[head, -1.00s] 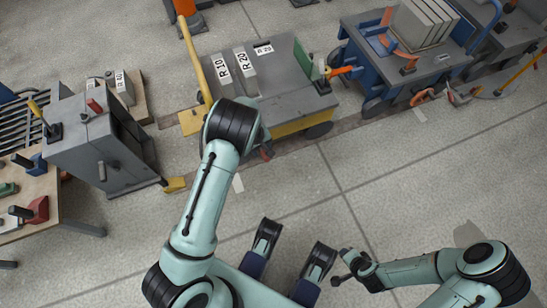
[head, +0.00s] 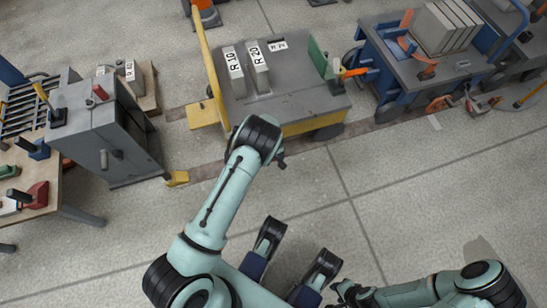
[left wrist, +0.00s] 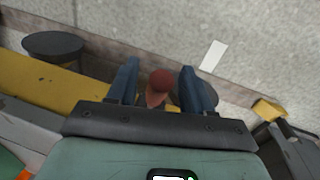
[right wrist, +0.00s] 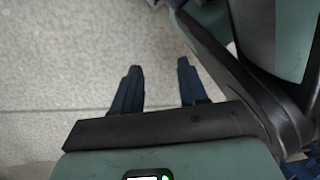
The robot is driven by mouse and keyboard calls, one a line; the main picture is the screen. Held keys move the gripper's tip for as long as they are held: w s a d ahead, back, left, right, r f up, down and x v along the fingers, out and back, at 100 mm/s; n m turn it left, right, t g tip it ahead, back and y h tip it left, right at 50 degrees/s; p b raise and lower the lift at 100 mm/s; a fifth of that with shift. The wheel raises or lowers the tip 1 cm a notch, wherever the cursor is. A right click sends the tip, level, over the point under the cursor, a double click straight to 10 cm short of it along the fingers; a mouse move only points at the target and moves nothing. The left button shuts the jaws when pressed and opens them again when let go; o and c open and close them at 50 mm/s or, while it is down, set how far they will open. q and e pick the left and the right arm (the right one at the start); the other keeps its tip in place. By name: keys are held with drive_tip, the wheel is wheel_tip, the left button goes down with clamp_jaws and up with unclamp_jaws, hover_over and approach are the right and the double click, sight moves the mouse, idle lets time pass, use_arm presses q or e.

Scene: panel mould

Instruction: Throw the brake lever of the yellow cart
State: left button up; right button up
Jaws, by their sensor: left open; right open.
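The yellow cart (head: 310,124) stands at upper middle in the head view, with a grey top and yellow side. Its brake lever has a red knob (left wrist: 160,82) in the left wrist view; my arm hides it in the head view. My left gripper (left wrist: 159,68) is open, one finger on each side of the red knob in that view. I cannot tell whether the fingers touch it or how deep it sits between them. My right gripper (right wrist: 158,75) is open and empty over bare floor; it is low right of centre in the head view (head: 342,291).
Weights marked R 10 and R 20 (head: 257,66) stand on the cart. A blue cart (head: 390,98) with grey panels stands to the right. A grey cabinet (head: 105,140) and a workbench (head: 62,185) are at left. The floor at right is free.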

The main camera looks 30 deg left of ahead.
use_arm(q)
clamp_jaws()
